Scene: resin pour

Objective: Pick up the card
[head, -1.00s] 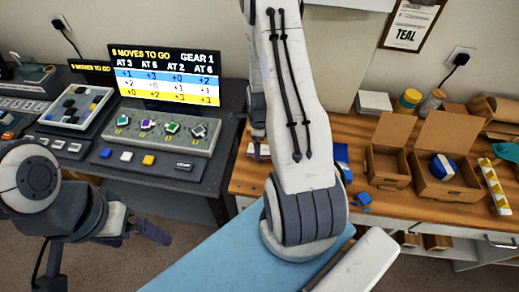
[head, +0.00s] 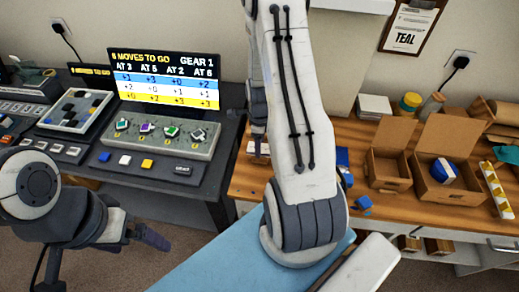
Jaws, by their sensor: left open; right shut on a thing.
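My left gripper (head: 152,238) is open and empty, low in front of the dark console desk. My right arm rises through the middle of the view and hides much of its own gripper. My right gripper (head: 258,157) shows only in part at the left edge of the wooden bench, shut on a small pale thing (head: 264,148). I cannot tell whether this is the card. A clipboard with a sheet reading TEAL (head: 411,27) hangs on the wall. No other card can be made out clearly.
The dark desk holds a lit screen (head: 165,80), a console with several knobs (head: 160,138) and a button tray (head: 75,108). The wooden bench (head: 400,205) carries an open carton (head: 440,190) with a blue-and-white block (head: 443,171), a smaller box (head: 388,178), jars and loose blue pieces (head: 363,203).

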